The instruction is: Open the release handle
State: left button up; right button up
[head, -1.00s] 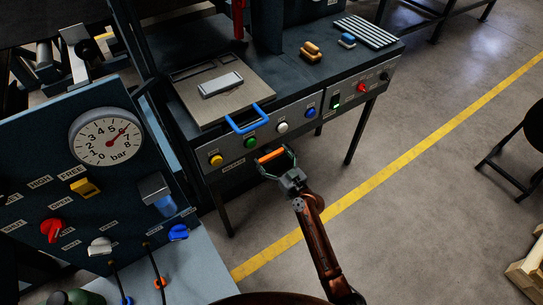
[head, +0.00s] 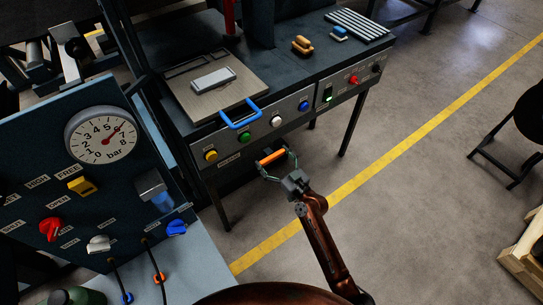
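The release handle appears to be the orange bar (head: 272,157) just below the press's front panel, right of a small label too blurred to read surely. My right gripper (head: 276,164) reaches up to it from below. Its fingers are spread wide, one near each end of the bar. I cannot tell whether they touch it; the bar's mounting is hidden. My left gripper is not in view.
The press table (head: 290,65) carries a plate with a blue handle (head: 241,117). Its front panel has yellow, green, white and blue buttons. A control panel with a pressure gauge (head: 102,135) stands at left.

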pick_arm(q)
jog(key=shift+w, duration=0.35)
pick_arm(e)
jog(key=o, duration=0.3)
jog(key=shift+o, duration=0.2)
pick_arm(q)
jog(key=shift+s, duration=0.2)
pick_arm(e)
jog(key=v, duration=1.2)
jog(key=shift+w, duration=0.1)
